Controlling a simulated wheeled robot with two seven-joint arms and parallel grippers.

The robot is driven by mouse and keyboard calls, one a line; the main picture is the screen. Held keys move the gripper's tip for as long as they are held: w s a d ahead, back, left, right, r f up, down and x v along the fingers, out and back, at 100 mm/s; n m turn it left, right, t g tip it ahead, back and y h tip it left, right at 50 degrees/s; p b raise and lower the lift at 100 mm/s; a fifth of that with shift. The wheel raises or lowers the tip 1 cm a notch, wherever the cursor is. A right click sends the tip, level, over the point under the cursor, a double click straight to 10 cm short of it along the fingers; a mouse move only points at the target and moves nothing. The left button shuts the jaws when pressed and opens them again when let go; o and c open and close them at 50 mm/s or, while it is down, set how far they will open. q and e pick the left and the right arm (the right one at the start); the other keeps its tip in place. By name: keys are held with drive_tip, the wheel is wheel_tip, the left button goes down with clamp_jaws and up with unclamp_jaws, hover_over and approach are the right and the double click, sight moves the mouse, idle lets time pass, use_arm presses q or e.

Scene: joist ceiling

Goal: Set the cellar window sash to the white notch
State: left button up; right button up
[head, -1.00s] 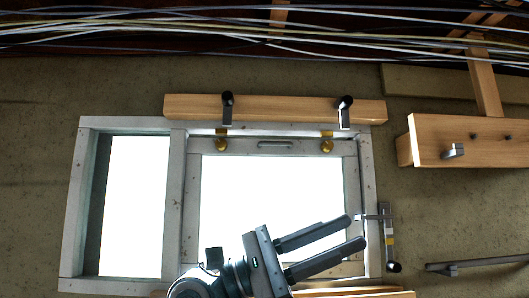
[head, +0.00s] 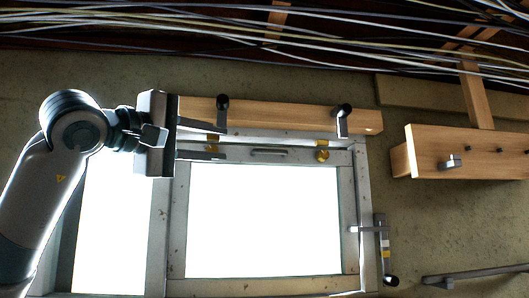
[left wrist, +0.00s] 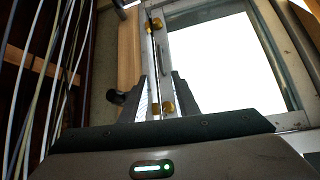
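The sash (head: 348,215) is the right-hand grey-white framed pane of the window, with a small handle (head: 268,152) on its top rail. Brass fittings sit at its top; the right one (head: 322,156) is clear, the left one (head: 212,149) partly hidden by my gripper. In the left wrist view, brass fittings (left wrist: 166,109) show between the fingers.
A wooden beam (head: 290,117) with two dark-ended brackets (head: 342,120) runs above the window, close to my upper finger. Cables (head: 300,35) cross the ceiling. A wooden board with pegs (head: 430,140) and a metal rail (head: 475,272) are at right. The wall between is free.

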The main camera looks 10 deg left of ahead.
use_arm(q)
drive_tip(key=shift+d, duration=0.1)
drive_tip(key=shift+w, duration=0.15)
drive_tip(key=p, duration=0.8)
approach(270, 151)
drive_tip(key=x, duration=0.7)
drive_tip(key=shift+w+d+r, duration=0.1)
drive_tip(key=shift+w+d, duration=0.05)
drive_tip(key=shift+w, duration=0.1)
drive_tip(key=shift+w+d, duration=0.25)
drive_tip(key=shift+w, duration=0.35)
clamp_jaws()
